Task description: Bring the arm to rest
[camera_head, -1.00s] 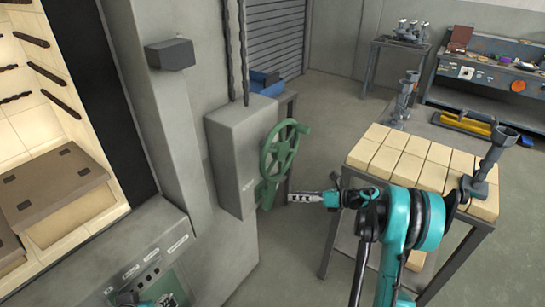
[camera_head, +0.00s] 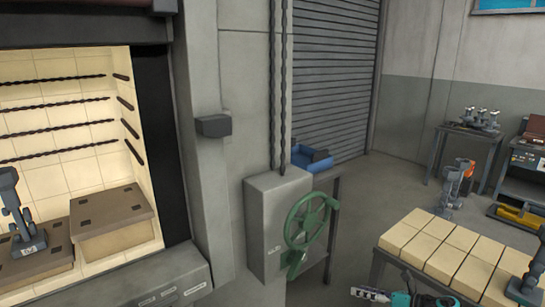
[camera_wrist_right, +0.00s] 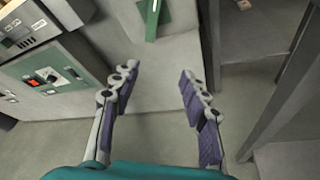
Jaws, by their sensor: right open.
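My right gripper (camera_head: 370,294) shows at the bottom edge of the head view, right of and below the green handwheel (camera_head: 308,228), with clear air between them. In the right wrist view its two fingers (camera_wrist_right: 158,75) are spread apart with nothing between them. Most of the right arm is below the head picture. My left gripper is not in view.
A grey box (camera_head: 265,225) carries the handwheel. The lit furnace at left holds a brown-topped block (camera_head: 112,216) and a grey shell-like piece (camera_head: 18,215). A table of pale bricks (camera_head: 440,244) stands at right. A green control panel (camera_wrist_right: 60,78) shows in the wrist view.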

